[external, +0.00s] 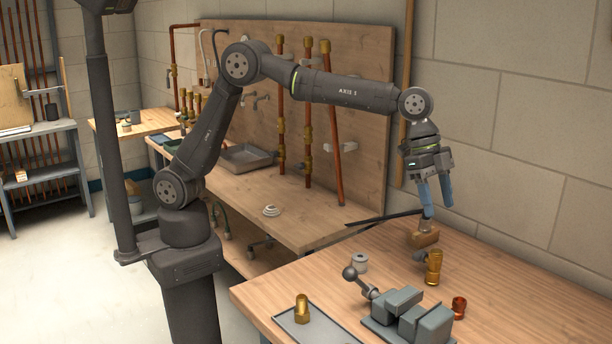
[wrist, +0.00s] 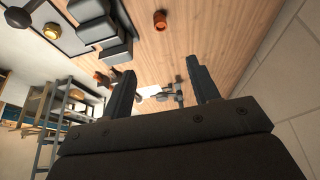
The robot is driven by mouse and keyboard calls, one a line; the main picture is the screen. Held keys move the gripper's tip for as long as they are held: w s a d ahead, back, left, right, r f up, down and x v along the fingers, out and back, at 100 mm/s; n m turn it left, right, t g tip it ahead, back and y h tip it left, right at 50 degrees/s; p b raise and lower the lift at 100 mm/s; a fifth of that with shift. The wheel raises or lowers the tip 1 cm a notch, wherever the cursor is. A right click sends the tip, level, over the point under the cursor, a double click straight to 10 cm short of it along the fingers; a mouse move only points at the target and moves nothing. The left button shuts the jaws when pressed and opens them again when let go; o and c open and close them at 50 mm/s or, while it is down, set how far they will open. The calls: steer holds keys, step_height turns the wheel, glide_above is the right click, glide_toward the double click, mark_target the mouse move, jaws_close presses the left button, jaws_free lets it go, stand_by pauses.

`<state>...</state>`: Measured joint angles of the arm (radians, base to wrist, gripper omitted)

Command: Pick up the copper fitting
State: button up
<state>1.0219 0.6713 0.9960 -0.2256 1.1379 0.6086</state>
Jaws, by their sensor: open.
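The copper fitting (external: 459,307) is a small reddish-copper piece standing on the wooden bench, right of the grey vise (external: 412,317). In the wrist view a copper-coloured fitting (wrist: 160,19) shows near the top edge, beside the grey vise blocks (wrist: 103,30); it looks like the same piece. My gripper (external: 438,212) is open and empty, its blue fingers pointing down above the back of the bench, behind and well above the fitting. In the wrist view my gripper's fingers (wrist: 160,68) stand apart with nothing held between them.
A tall brass fitting (external: 433,267) stands between my gripper and the vise. A grey tray (external: 330,335) holds a brass piece (external: 302,308). A small grey cylinder (external: 360,262) stands near the vise handle. The bench's right side is clear.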

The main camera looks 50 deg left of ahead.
steer(key=n+t+y, duration=0.1)
steer(key=n+t, duration=0.2)
steer(key=n, duration=0.4)
glide_toward(458, 300)
steer(key=x, duration=1.1)
steer(key=shift+f, duration=0.15)
steer(key=c, duration=1)
steer(key=shift+c, duration=0.2)
